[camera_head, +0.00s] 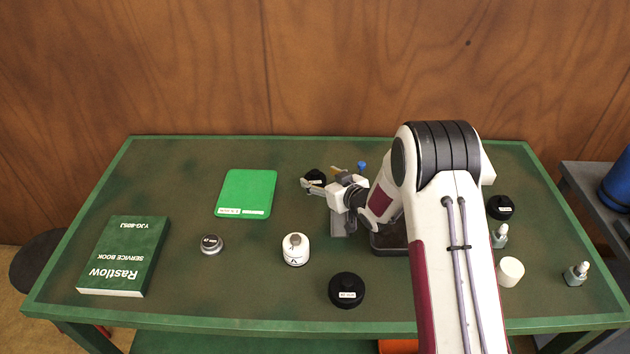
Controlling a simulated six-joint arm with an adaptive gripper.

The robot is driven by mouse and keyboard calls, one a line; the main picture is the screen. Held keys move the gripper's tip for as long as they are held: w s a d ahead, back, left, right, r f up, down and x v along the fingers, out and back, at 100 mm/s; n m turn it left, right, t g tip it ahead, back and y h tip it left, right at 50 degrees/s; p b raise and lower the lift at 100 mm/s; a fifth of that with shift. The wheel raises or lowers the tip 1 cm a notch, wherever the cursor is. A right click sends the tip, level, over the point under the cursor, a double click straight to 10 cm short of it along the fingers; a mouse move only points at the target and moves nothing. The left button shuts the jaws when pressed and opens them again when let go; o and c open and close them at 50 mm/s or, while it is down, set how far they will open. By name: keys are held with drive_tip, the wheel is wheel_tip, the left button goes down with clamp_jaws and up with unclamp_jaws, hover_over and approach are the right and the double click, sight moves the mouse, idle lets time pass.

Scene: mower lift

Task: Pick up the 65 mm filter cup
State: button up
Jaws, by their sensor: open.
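Several round black cup-like parts stand on the green bench. One black cup (316,177) is right at my gripper (310,186), partly hidden by its fingers. A larger black cup (346,291) with a white label stands near the front edge, and another black cup (500,208) stands right of my arm. The labels are too small to read, so I cannot tell which is the 65 mm one. My gripper is open and points left, low over the bench. I cannot tell whether its fingers touch the cup beside them.
A green pad (246,193), service book (123,256), grey metal cap (211,245) and white canister (295,250) lie to the left and front. A white cylinder (510,271) and small bottles (500,237) stand right. A dark tray (386,240) sits under my arm. The front middle-left has free room.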

sight(317, 175)
drive_tip(key=shift+w, duration=0.1)
drive_tip(key=shift+x, duration=2.5)
drive_tip(key=shift+w+d, duration=0.1)
drive_tip(key=shift+d, duration=0.05)
